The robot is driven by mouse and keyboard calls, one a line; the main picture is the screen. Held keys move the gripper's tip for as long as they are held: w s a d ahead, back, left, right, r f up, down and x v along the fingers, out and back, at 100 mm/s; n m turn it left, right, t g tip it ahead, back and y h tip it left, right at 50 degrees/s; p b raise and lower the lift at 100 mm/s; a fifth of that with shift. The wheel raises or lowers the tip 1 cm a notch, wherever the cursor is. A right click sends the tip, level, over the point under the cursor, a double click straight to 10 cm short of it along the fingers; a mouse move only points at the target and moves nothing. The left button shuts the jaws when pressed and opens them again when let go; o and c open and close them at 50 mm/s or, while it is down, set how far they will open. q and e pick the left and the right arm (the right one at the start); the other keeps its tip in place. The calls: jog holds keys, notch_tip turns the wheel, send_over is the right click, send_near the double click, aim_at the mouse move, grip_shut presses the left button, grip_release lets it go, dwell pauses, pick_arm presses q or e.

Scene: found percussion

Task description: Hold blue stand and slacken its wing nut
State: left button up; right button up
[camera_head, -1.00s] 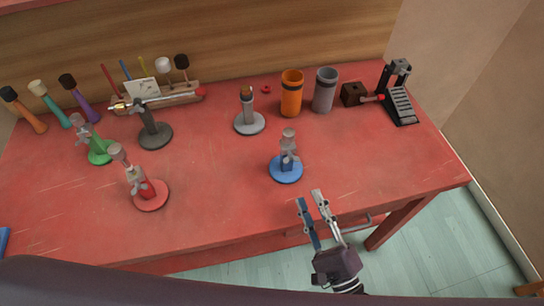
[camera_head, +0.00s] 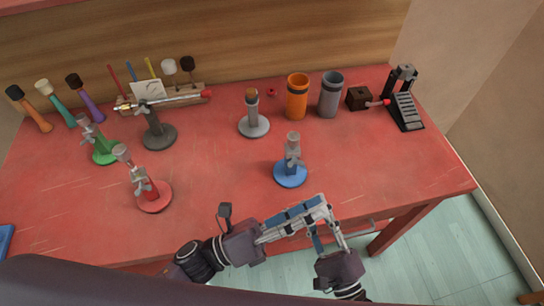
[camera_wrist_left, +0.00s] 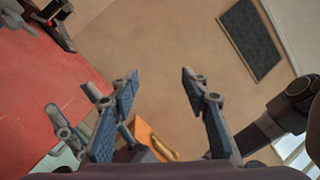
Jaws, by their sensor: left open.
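The blue stand (camera_head: 290,174) stands upright on the red table, right of centre and near the front edge. My left gripper (camera_head: 320,208) is open and empty, pointing right, in front of and below the stand. Its open fingers also show in the left wrist view (camera_wrist_left: 160,74). My right gripper (camera_head: 327,226) points up from below, fingers apart; the left one partly covers its tips.
A grey stand (camera_head: 254,127), an orange cup (camera_head: 297,98) and a grey cup (camera_head: 330,96) stand behind the blue stand. A red stand (camera_head: 154,197) and a green stand (camera_head: 104,152) are at left. The table is clear right of the blue stand.

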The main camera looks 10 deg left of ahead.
pick_arm(q)
jog(key=w+a+f+m+t+y, duration=0.2)
jog(key=w+a+f+m+y, duration=0.15)
jog(key=w, duration=0.45)
jog(key=m+t+y, duration=0.2)
jog(key=y, duration=0.2)
send_near(289, 145)
jog(key=x, duration=0.4)
jog(key=shift+d, duration=0.3)
jog(key=shift+w+t+y, duration=0.25)
jog(key=shift+t, duration=0.05)
jog(key=x, duration=0.7)
jog(key=shift+w+d, duration=0.1)
jog(key=shift+w, duration=0.05)
grip_shut()
jog(key=shift+f, duration=0.1)
